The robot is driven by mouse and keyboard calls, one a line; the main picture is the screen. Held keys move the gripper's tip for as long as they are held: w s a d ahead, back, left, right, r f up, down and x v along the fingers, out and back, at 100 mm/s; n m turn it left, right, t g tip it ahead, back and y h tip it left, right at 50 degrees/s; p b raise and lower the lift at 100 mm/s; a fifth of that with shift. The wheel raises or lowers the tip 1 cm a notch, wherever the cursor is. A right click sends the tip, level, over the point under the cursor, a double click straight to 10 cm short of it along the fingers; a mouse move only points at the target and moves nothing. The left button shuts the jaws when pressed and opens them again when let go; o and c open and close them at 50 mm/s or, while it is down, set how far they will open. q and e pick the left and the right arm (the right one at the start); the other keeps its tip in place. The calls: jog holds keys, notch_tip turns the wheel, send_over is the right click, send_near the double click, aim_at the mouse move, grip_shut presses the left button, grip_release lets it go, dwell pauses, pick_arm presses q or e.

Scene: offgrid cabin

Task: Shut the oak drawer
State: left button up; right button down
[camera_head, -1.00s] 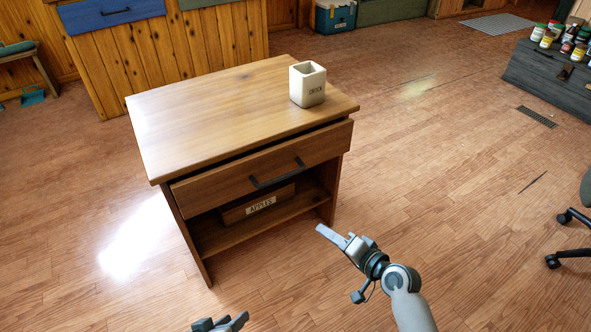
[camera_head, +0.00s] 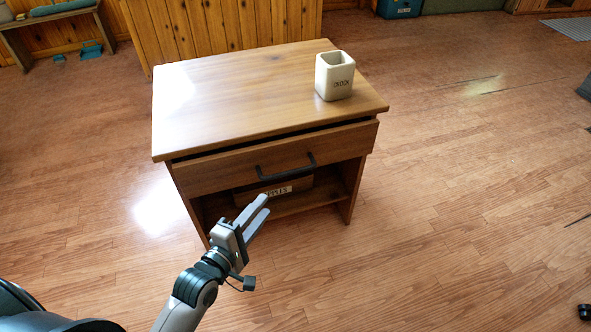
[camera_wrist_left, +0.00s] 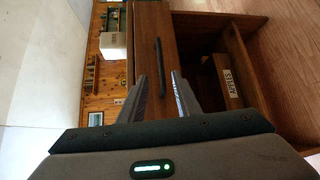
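The oak drawer (camera_head: 224,174) is in the wooden cabinet, below its top (camera_head: 235,88). Its front stands a little out, with a dark gap under the top's edge. The black bar handle (camera_head: 286,170) is on the front; it also shows in the left wrist view (camera_wrist_left: 159,66), where the cabinet appears turned sideways. My left gripper (camera_head: 267,205) is in front of the cabinet, below the handle in the head view. Its fingers are apart and empty in the left wrist view (camera_wrist_left: 160,84), pointing toward the drawer front, with no visible contact. My right gripper is out of view.
A white crock (camera_head: 334,78) stands on the cabinet top's right side. A box labelled apples (camera_head: 290,190) sits in the open shelf below the drawer, partly hidden by my left gripper. A low bench (camera_head: 45,22) is far left.

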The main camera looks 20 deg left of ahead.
aim_at(292, 172)
pick_arm(q)
jog(key=shift+w, duration=0.1)
